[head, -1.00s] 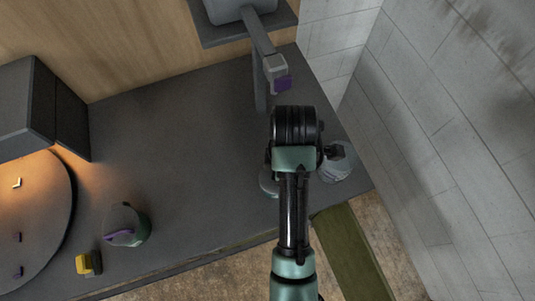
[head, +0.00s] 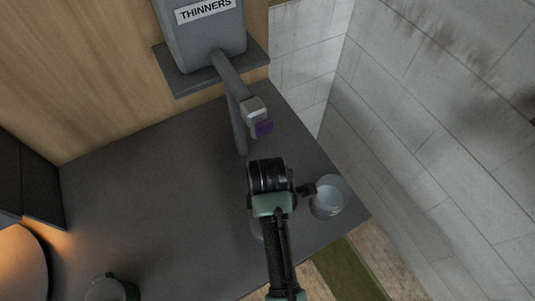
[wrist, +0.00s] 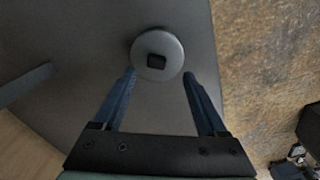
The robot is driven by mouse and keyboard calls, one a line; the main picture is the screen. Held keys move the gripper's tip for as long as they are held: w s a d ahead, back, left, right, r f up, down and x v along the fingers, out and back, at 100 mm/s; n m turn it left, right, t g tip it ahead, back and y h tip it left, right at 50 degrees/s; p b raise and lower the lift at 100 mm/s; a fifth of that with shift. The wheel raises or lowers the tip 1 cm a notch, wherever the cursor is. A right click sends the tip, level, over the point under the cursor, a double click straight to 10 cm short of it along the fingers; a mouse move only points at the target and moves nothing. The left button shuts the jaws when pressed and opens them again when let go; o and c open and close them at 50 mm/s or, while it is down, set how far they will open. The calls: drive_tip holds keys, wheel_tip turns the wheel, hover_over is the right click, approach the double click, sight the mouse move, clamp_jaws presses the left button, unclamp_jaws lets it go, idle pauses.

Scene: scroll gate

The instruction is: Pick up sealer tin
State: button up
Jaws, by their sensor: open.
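A pale round tin (head: 329,198) with an open-looking top stands near the bench's right front corner in the head view. No label can be read on it, so I cannot tell if it is the sealer tin. A grey round disc with a black square knob (wrist: 172,46) lies ahead of my fingers in the wrist view. In the head view the disc is mostly hidden behind my arm. My gripper (wrist: 159,73) is open and empty, its blue fingertips to either side of the disc's near edge. In the head view my arm hides most of the fingers.
A green-based container (head: 112,288) stands at the lower left. A tiled wall (head: 430,130) closes off the right. The bench middle is clear.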

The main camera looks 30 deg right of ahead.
drive_tip(key=shift+w+d+f+p, duration=0.1)
drive_tip(key=shift+f+p, duration=0.1)
drive_tip(key=shift+f, duration=0.6)
drive_tip(key=shift+w+a+f+p, duration=0.1)
drive_tip(key=shift+f+p, duration=0.1)
drive_tip(key=shift+f, duration=0.55)
drive_tip(key=shift+w+d+f+p, duration=0.1)
drive_tip(key=shift+f+p, duration=0.1)
drive_tip(key=shift+f, duration=0.6)
clamp_jaws()
